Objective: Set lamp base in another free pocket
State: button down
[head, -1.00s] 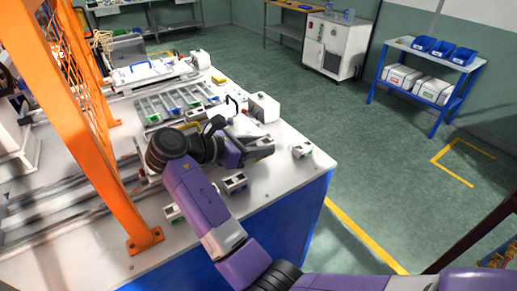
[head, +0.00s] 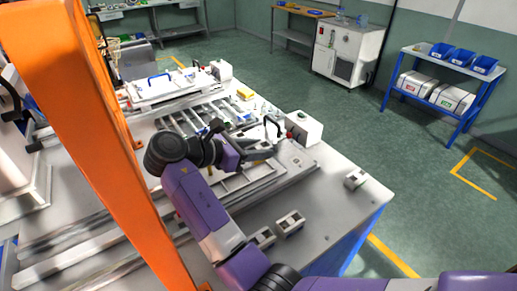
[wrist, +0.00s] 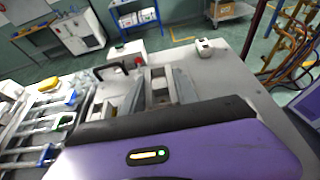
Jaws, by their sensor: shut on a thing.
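My gripper (head: 276,150) hangs over the metal frame on the bench, its fingers pointing right in the head view. In the wrist view my gripper (wrist: 158,90) is shut on a small pale grey block, the lamp base (wrist: 159,84), held between the fingers. Its underside is hidden. A grey metal frame with square pockets (head: 232,186) lies below and in front of the gripper; my arm covers part of it. A slotted rack (head: 190,118) lies behind, with several slots and some green and blue parts. It also shows in the wrist view (wrist: 35,140).
A white box with a red button (head: 304,128) stands right of the gripper. Similar small blocks sit on the bench front (head: 290,222) and right edge (head: 355,178). An orange post (head: 110,130) rises at left. A black handle (head: 273,127) stands near the gripper.

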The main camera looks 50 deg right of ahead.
aim_at(258, 172)
jog(key=shift+f+b, duration=1.3)
jog(key=shift+b, duration=0.4)
jog(key=shift+f, duration=1.05)
jog(key=shift+f+p, duration=0.2)
jog(key=shift+p, duration=0.7)
jog(key=c, duration=0.9)
grip_release()
jog(key=shift+o, duration=0.2)
notch_tip(258, 172, up, 20)
jog(key=b, duration=0.1)
